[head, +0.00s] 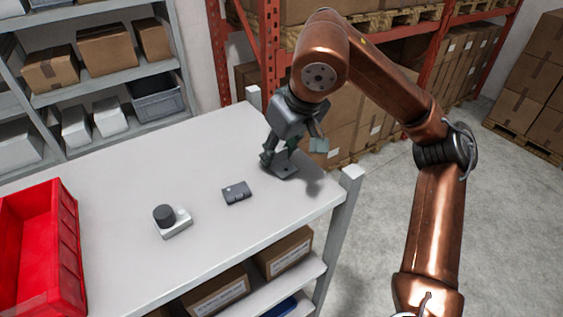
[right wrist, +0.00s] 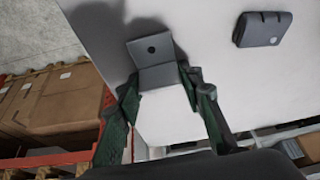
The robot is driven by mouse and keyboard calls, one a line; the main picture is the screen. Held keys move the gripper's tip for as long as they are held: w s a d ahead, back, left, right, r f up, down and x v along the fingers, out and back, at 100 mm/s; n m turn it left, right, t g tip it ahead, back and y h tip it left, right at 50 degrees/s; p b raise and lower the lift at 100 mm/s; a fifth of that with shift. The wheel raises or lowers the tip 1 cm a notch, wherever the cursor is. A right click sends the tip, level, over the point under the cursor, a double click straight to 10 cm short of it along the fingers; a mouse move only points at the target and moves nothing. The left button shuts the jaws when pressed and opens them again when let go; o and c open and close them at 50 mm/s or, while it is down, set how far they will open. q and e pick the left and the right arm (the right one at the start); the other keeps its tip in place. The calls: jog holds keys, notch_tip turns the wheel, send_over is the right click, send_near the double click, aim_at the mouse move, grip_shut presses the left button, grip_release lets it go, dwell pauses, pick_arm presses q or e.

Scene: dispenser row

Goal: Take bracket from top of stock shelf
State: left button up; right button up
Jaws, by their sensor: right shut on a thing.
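The bracket (head: 284,170) is a small grey L-shaped piece with a hole in one plate. It is at the far right part of the stock shelf's pale top (head: 130,165). My right gripper (head: 279,152) reaches down over it and is shut on it. In the right wrist view the bracket (right wrist: 154,49) sits between the fingertips of the gripper (right wrist: 160,78), with one plate between the fingers. I cannot tell whether the bracket still touches the shelf top. My left gripper is not in view.
A dark flat box (head: 237,192) lies near the bracket; it also shows in the right wrist view (right wrist: 263,29). A grey-white device with a dark knob (head: 172,221) and a red crate (head: 42,250) stand farther left. A corner post (head: 344,205) rises at the right.

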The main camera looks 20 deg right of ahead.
jog(key=c, duration=0.5)
jog(key=shift+r, duration=0.15)
